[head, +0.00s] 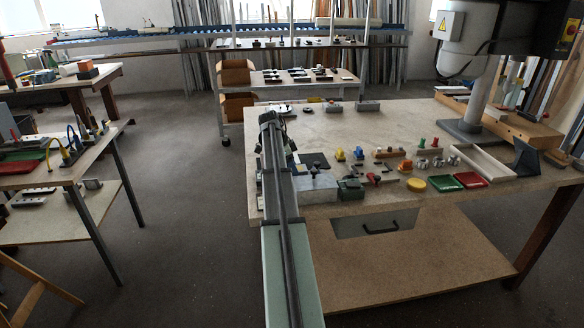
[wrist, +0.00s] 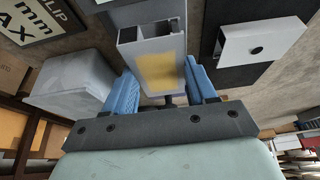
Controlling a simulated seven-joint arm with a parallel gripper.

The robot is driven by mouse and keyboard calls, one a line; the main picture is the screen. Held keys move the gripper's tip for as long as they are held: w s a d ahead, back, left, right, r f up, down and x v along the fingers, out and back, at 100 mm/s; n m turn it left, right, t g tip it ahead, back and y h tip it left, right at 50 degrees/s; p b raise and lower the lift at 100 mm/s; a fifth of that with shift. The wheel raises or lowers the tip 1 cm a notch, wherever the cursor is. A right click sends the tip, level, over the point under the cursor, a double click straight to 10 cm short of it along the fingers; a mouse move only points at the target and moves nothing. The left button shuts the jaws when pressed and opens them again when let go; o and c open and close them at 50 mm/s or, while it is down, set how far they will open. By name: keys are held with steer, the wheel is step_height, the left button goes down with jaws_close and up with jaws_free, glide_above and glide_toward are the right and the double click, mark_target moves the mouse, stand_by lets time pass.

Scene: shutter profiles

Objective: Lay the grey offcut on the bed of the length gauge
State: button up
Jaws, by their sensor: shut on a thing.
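My gripper (wrist: 160,78) has two blue fingers, shut on a grey hollow profile piece, the grey offcut (wrist: 146,50). A yellow patch shows on its near face and its open end shows dark. In the head view my arm reaches over the left part of the workbench, and the gripper and offcut cannot be made out. The length gauge cannot be picked out for certain; a long pale channel (head: 486,160) lies at the bench's right side. Whether the offcut touches anything beneath it cannot be told.

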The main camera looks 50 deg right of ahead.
steer(key=shift+f, duration=0.7)
steer(key=o, duration=1.1)
steer(key=shift+c, duration=0.2)
steer(key=shift+r, duration=0.65)
steer(key=v, duration=1.2)
